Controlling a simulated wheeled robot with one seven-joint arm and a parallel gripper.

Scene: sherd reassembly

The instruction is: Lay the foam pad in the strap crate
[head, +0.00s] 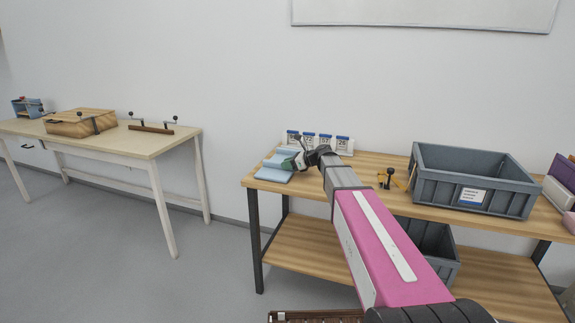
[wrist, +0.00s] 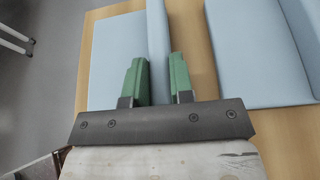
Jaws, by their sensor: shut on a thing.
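My gripper (head: 291,164) is at the left end of the wooden bench, over the light blue pads (head: 272,175). In the wrist view its green fingers (wrist: 159,78) are shut on an upright light blue foam pad (wrist: 157,35), seen as a narrow strip between them. Another light blue pad (wrist: 113,55) lies flat to the left of the fingers. A grey crate (head: 450,190) with a white and blue label stands on the bench to the right; its inside is mostly hidden. I cannot read the label.
More blue pads (wrist: 250,60) lie right of the fingers. A second grey crate (head: 441,266) sits on the lower shelf. Numbered cards (head: 318,142) stand at the bench's back. A pale table (head: 120,142) stands left, across open floor.

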